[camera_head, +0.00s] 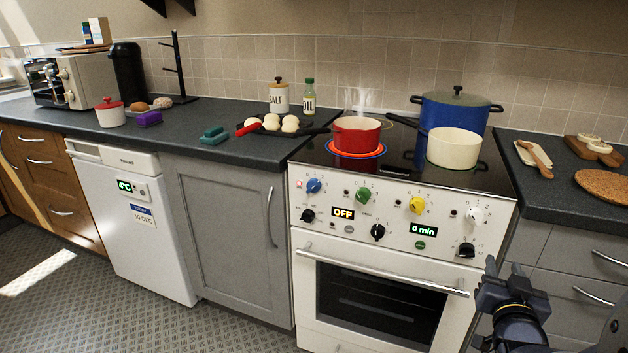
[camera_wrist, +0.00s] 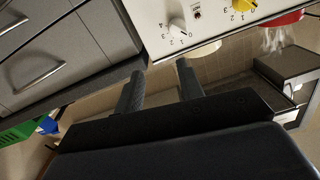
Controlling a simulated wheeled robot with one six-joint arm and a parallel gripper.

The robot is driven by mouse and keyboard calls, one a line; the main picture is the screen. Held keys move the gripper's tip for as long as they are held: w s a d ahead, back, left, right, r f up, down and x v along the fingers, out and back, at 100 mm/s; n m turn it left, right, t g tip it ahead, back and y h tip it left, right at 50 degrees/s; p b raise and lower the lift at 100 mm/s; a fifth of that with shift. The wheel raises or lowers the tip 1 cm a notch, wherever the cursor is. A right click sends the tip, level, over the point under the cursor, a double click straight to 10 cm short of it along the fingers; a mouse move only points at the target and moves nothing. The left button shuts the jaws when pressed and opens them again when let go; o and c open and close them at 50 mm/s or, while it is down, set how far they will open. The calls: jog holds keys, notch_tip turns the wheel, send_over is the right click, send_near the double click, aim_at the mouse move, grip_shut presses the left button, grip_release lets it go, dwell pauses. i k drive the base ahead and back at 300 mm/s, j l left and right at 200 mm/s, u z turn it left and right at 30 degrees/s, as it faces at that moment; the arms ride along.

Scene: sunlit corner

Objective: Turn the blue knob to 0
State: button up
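The blue knob (camera_head: 314,185) is at the upper left of the stove's white front panel (camera_head: 388,192). Its pointer is too small to read surely. The blue knob does not show in the wrist view. My gripper (camera_head: 492,272) is in front of the stove's right side, well to the right of the blue knob and touching no knob. In the wrist view my gripper (camera_wrist: 160,84) has its two dark fingers apart with nothing between them. The white knob (camera_wrist: 177,26) and the yellow knob (camera_wrist: 243,5) show beyond the fingers.
Green (camera_head: 363,195), yellow (camera_head: 417,205) and white (camera_head: 476,215) knobs share the panel's upper row, with black knobs (camera_head: 378,232) below. The oven handle (camera_head: 385,271) sticks out underneath. A steaming red pot (camera_head: 356,136) stands above the blue knob. The floor at left is clear.

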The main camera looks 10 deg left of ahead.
aim_at(313, 186)
jog(key=i+j, duration=0.1)
jog(key=j, duration=0.3)
jog(key=i+j, duration=0.15)
jog(key=j, duration=0.25)
jog(key=i+j, duration=0.1)
jog(key=j, duration=0.3)
jog(key=i+j, duration=0.1)
jog(key=j, duration=0.3)
jog(key=i+j+u, duration=0.1)
jog(key=j, duration=0.3)
jog(key=i, duration=0.4)
